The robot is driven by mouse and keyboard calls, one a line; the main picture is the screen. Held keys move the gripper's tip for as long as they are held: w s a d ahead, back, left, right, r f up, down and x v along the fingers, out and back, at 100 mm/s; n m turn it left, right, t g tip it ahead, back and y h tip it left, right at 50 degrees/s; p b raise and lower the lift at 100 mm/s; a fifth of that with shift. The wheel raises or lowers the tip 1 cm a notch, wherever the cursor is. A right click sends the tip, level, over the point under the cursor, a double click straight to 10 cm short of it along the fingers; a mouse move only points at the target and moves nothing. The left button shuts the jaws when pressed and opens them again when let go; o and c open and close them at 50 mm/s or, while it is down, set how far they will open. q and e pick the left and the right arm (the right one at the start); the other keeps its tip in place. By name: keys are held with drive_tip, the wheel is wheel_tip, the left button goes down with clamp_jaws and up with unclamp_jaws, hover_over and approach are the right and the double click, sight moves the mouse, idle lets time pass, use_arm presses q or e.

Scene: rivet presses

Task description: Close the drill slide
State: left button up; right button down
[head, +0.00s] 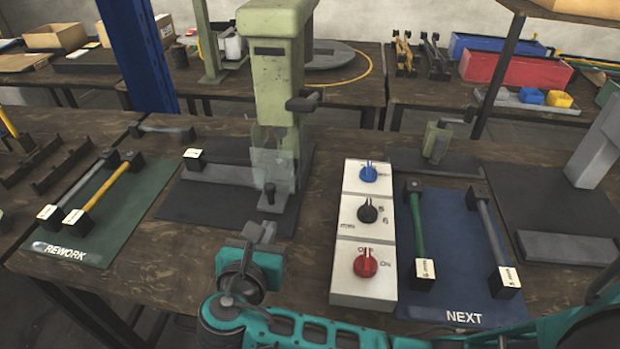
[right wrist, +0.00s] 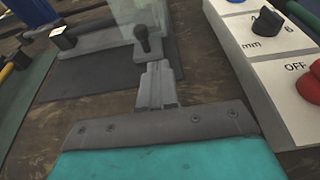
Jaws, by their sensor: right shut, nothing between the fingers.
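The pale green press (head: 277,70) stands upright behind my right gripper. At its foot is a clear panel (head: 271,166) with a dark upright knob (head: 269,192); both also show in the right wrist view, panel (right wrist: 137,18) and knob (right wrist: 142,38). I take these as the drill slide, but cannot tell how far it stands open. A grey bar (head: 222,174) with a white-faced end block (head: 195,158) runs left from the panel. My right gripper (head: 262,231) is shut and empty, its fingertips (right wrist: 156,68) just in front of the knob, apart from it. My left gripper is out of view.
A white control box (head: 349,268) with blue, black and red dials stands close right of the gripper. The green REWORK mat (head: 118,232) with two handles lies left, the blue NEXT mat (head: 448,270) with two handles right. Bare wood lies left of the gripper.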

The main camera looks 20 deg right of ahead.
drive_tip(key=shift+w+d+f, duration=0.1)
drive_tip(key=shift+d, duration=0.05)
drive_tip(key=b, duration=0.2)
approach(288, 181)
drive_tip(key=w+d+f, duration=0.1)
drive_tip(key=w, duration=0.1)
drive_tip(key=w+d+f, duration=0.1)
drive_tip(key=f, duration=0.1)
drive_tip(key=shift+w+d+f, duration=0.2)
drive_tip(key=shift+w+d, duration=0.15)
drive_tip(key=shift+w, duration=0.05)
drive_tip(key=shift+w+d, duration=0.45)
drive_tip(key=shift+w, duration=0.15)
drive_tip(key=w+d, duration=0.1)
drive_tip(key=w+p, duration=0.1)
drive_tip(key=shift+w+d+r, duration=0.1)
drive_tip(key=shift+w+d, duration=0.2)
drive_tip(key=shift+d, duration=0.1)
drive_tip(key=shift+w+d, duration=0.15)
drive_tip(key=shift+r, duration=0.15)
